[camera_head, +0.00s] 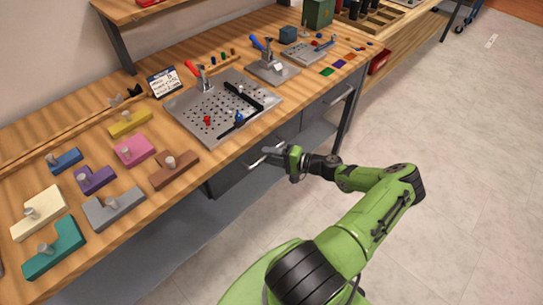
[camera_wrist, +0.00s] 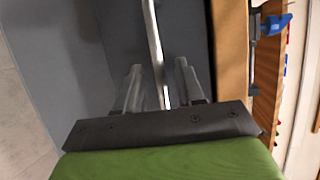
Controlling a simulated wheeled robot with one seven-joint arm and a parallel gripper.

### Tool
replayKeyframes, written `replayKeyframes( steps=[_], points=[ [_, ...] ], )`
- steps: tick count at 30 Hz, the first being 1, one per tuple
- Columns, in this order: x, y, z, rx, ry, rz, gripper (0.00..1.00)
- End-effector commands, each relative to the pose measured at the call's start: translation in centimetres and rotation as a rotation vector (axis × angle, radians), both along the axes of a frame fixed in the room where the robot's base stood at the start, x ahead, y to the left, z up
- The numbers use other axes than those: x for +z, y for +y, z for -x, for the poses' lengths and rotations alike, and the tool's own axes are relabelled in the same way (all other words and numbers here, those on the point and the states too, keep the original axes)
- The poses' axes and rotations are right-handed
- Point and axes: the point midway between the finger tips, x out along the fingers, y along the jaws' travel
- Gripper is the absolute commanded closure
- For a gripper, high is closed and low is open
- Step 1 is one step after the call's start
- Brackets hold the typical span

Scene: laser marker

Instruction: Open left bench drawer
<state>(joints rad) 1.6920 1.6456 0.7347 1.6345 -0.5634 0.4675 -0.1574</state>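The left bench drawer (camera_head: 229,178) is a dark grey front under the wooden bench top. It looks shut. Its pale metal bar handle (camera_head: 258,162) is partly covered by my gripper (camera_head: 272,153), which reaches in from the right. In the wrist view the bar handle (camera_wrist: 153,40) runs between the two fingers of my gripper (camera_wrist: 158,68). The fingers stand apart, with a gap on each side of the bar, so my gripper is open around the handle and not closed on it. The grey drawer front (camera_wrist: 185,30) shows behind the bar.
The bench top (camera_head: 215,160) overhangs just above the drawer. It carries a perforated metal plate (camera_head: 180,104) and several coloured blocks with pegs. A second grey drawer (camera_head: 325,106) is farther right under the bench. The floor (camera_head: 440,130) in front is clear.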

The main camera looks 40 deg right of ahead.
Motion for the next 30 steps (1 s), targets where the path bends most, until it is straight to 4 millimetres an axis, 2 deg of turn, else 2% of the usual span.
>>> replayKeyframes(
  steps=[2, 3, 10, 23, 26, 30],
  points=[
    [0.0, 0.0, 0.0, 0.0, 0.0, 0.0, 0.62],
    [0.0, 0.0, 0.0, 0.0, 0.0, 0.0, 0.65],
    [0.0, 0.0, 0.1, 0.0, 0.0, 0.0, 1.0],
    [0.0, 0.0, 0.3, 0.0, 0.001, 0.0, 1.0],
    [0.0, -0.1, 0.9, 0.0, 0.001, 0.0, 1.0],
    [0.0, -0.2, 2.8, -0.001, 0.003, -0.001, 1.0]
  ],
)
